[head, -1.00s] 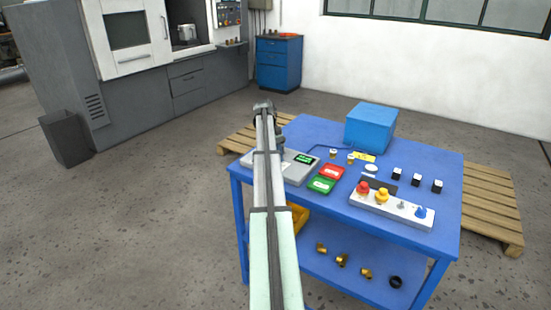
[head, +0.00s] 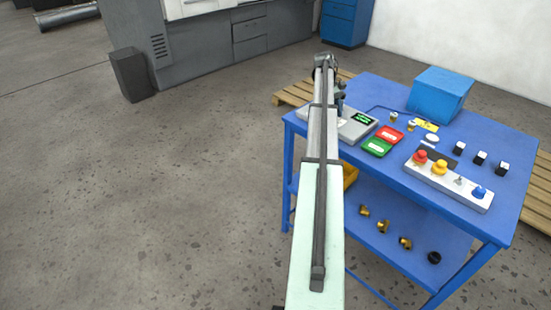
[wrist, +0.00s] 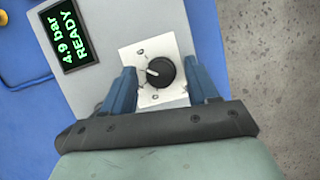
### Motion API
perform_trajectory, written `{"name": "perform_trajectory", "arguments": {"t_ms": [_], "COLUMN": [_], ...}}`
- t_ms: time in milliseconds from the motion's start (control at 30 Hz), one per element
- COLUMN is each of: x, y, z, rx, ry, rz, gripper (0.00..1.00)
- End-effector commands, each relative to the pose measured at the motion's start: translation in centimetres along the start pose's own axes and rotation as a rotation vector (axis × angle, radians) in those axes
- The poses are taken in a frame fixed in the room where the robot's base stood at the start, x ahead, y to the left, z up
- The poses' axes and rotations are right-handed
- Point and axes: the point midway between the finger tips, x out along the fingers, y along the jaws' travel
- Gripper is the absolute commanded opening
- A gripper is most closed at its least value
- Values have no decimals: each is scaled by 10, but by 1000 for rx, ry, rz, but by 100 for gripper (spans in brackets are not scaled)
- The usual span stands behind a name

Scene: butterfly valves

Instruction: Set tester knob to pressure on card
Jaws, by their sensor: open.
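The tester is a grey box (wrist: 95,62) with a screen (wrist: 69,35) reading "4.9 bar READY". Its black round knob (wrist: 161,72) sits on a white square plate (wrist: 143,52); its light pointer mark points left in the wrist view. My gripper (wrist: 160,66) is open, with one blue finger on each side of the knob; I cannot tell if they touch it. In the head view the tester (head: 353,127) is at the table's left end, and my arm hides the knob.
The blue table (head: 400,92) also holds red (head: 389,135) and green trays (head: 377,147), a blue box (head: 440,94), black switches (head: 480,158) and a control panel (head: 447,185) with coloured knobs. Brass fittings (head: 383,227) lie on the lower shelf.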

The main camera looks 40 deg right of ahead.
Motion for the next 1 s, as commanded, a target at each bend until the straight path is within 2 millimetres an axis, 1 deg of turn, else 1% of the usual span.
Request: {"name": "perform_trajectory", "arguments": {"t_ms": [1000], "x": [2], "y": [-6], "z": [4], "rx": [-885], "ry": [0], "rz": [368], "gripper": [59]}}
